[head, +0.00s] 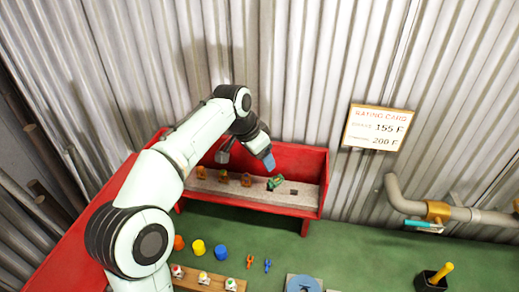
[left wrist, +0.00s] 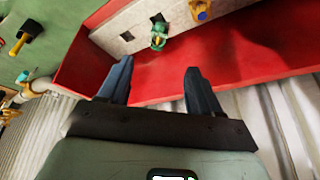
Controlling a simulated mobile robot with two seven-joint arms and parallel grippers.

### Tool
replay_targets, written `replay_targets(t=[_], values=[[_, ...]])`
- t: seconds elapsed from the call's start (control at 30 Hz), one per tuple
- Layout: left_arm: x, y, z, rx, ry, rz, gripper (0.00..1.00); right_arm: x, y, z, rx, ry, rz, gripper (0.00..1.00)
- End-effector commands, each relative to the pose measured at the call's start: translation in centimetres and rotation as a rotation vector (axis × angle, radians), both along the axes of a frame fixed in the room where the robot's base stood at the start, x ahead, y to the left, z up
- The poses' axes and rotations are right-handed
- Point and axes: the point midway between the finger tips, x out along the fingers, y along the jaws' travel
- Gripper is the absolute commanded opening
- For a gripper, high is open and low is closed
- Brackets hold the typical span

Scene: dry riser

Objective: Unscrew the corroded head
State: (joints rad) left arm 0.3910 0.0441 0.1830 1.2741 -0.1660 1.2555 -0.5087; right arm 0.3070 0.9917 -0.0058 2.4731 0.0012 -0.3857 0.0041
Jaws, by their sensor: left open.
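The corroded head, a green fitting (head: 276,183), sits at the right end of the row on the pale strip (head: 300,194) inside the red box. In the left wrist view the green fitting (left wrist: 159,37) stands on the pale strip beyond my fingertips. My left gripper (head: 247,158) is over the red box, above and apart from the green fitting. In the left wrist view the left gripper (left wrist: 157,78) is open, with nothing between its fingers. My right gripper is not in view.
Several brownish-orange heads (head: 246,180) stand left of the green one. The red box (head: 305,160) has raised walls; corrugated metal rises behind. A rating card (head: 378,128) hangs there. Colored caps (head: 199,247), small clips (head: 251,261) and a black holder (head: 432,281) are on the green surface; a pipe (head: 402,200) runs right.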

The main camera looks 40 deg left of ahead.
Motion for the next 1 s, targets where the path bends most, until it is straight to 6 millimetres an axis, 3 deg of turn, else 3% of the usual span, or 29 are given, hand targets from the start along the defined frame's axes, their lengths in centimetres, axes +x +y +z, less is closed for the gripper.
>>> replay_targets(t=[0.6, 0.8, 1.0], values=[[4.1, -0.5, -10.2, -0.002, 0.006, 0.0, 0.64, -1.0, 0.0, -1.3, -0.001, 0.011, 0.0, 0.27], [4.7, -0.5, -11.7, -0.001, 0.003, 0.002, 0.64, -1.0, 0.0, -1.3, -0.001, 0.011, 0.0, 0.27], [4.9, -0.6, -11.9, -0.001, 0.001, 0.002, 0.64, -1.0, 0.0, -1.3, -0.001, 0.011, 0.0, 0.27]])
